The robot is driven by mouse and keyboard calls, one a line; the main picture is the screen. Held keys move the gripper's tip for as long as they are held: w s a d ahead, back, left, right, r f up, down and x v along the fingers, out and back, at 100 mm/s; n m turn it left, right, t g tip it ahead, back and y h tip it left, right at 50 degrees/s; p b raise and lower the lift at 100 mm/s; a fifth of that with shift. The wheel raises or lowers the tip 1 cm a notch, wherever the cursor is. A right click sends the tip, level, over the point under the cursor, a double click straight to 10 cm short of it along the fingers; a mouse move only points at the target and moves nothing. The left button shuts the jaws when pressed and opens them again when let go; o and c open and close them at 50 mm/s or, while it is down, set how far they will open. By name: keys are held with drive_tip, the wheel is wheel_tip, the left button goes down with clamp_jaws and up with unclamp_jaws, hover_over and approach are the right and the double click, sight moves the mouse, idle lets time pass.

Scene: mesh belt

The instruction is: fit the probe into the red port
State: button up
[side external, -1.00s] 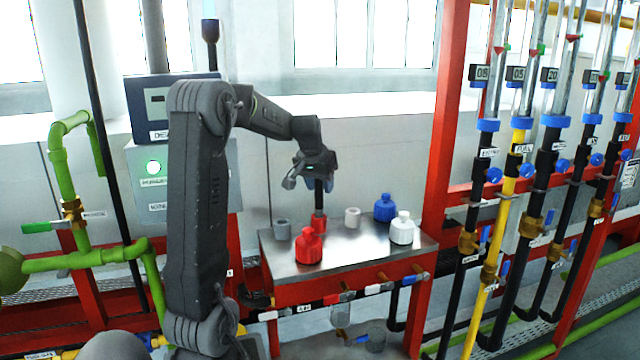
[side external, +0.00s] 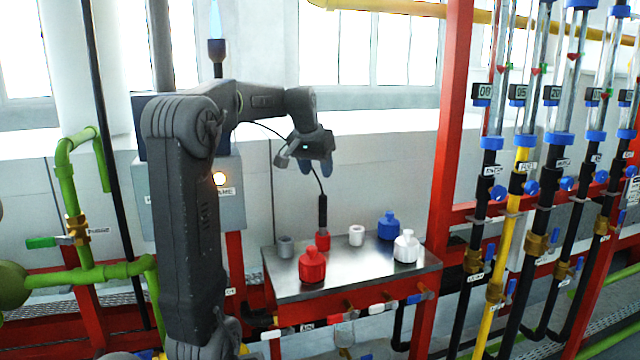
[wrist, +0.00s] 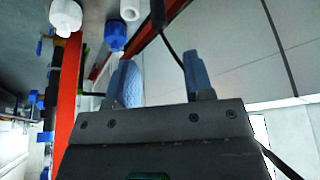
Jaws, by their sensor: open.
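The black probe (side external: 323,211) stands upright with its lower end in the red port (side external: 323,240) on the metal table. A thin cable runs up from its top past my gripper. I cannot see how deep the probe sits. My gripper (side external: 318,172) is open and empty, above the probe and apart from it. In the wrist view both fingers (wrist: 158,78) are spread, with nothing held between them. The probe (wrist: 158,14) shows there at the top edge, with its cable curving down.
The table (side external: 345,275) also holds a red bottle (side external: 312,266), a blue bottle (side external: 388,226), a white bottle (side external: 405,247), a grey port (side external: 286,247) and a white port (side external: 356,235). A red post (side external: 445,170) rises to the right. A box with an orange lamp (side external: 219,178) stands behind my arm.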

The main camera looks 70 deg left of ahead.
drive_tip(key=w+d+f+m+t+h, duration=0.15)
drive_tip(key=d+m, duration=0.25)
drive_tip(key=d, duration=1.4)
drive_tip(key=s+d+f+m+h, duration=0.1)
drive_tip(key=s+d+f, duration=0.3)
drive_tip(key=d, duration=0.4)
drive_tip(key=s+d+f+m, duration=0.4)
drive_tip(key=d, duration=0.5)
drive_tip(key=shift+s+d+t+h, duration=0.25)
drive_tip(key=shift+s+t+h, duration=0.1)
drive_tip(key=shift+s+t, duration=0.1)
